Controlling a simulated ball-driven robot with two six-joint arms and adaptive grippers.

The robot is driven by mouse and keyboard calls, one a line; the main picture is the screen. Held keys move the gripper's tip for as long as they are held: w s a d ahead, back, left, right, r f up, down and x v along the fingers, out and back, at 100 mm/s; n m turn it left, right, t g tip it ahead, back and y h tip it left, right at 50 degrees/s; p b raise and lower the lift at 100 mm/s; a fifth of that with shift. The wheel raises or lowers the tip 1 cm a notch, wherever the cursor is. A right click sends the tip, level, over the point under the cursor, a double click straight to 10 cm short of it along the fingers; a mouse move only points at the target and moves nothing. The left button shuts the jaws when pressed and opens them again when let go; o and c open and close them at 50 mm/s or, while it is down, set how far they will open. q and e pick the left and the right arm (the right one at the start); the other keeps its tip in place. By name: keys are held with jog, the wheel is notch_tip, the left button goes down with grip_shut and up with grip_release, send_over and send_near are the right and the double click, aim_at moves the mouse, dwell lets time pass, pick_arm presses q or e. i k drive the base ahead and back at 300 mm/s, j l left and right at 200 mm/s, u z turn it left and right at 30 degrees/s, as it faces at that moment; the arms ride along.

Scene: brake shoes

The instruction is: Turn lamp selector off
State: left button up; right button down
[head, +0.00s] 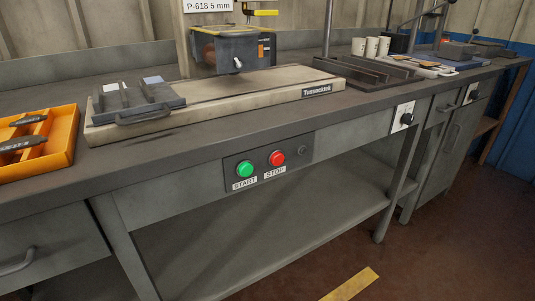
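A black rotary knob (407,119) on a white plate is on the front of the bench, right of centre. A second black knob (473,95) on a light plate is farther right. A small dark round control (302,151) is at the right end of the start/stop panel. No lamp label is readable, so I cannot tell which is the lamp selector, nor its position. Neither gripper is in view.
A panel has a green START button (244,169) and red STOP button (277,158). A machine on a long base (225,105) stands on the bench (180,155). An orange tray (68,150) is at left. White cups (372,47) stand at the back. Floor in front is open.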

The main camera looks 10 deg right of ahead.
aim_at(408, 119)
jog(key=z, duration=1.25)
